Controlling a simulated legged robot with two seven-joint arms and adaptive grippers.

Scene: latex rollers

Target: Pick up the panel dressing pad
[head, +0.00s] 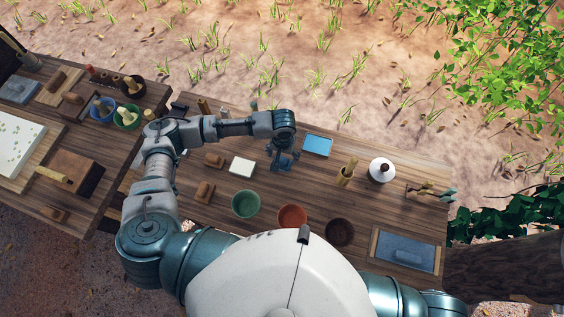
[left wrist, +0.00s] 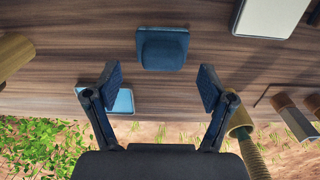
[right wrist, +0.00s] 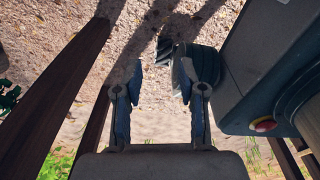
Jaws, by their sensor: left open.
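A small dark blue block with a raised grip, which looks like the panel dressing pad (left wrist: 162,48), lies on the wooden table. It also shows in the head view (head: 286,165), partly hidden by my left gripper. My left gripper (head: 281,153) is over the table close above the pad, open and empty. In the left wrist view the pad lies beyond the spread fingertips (left wrist: 162,85), roughly centred between them and apart from them. My right gripper (right wrist: 160,82) is open and empty over bare ground, low beside the table; the head view does not show it.
A light blue tray (head: 317,145) lies just right of the pad. A cream block (head: 242,166), a bamboo cup (head: 347,172), a white lidded pot (head: 381,170), and green (head: 245,204), orange (head: 292,216) and brown (head: 340,232) bowls stand around. A second table with tools is at left.

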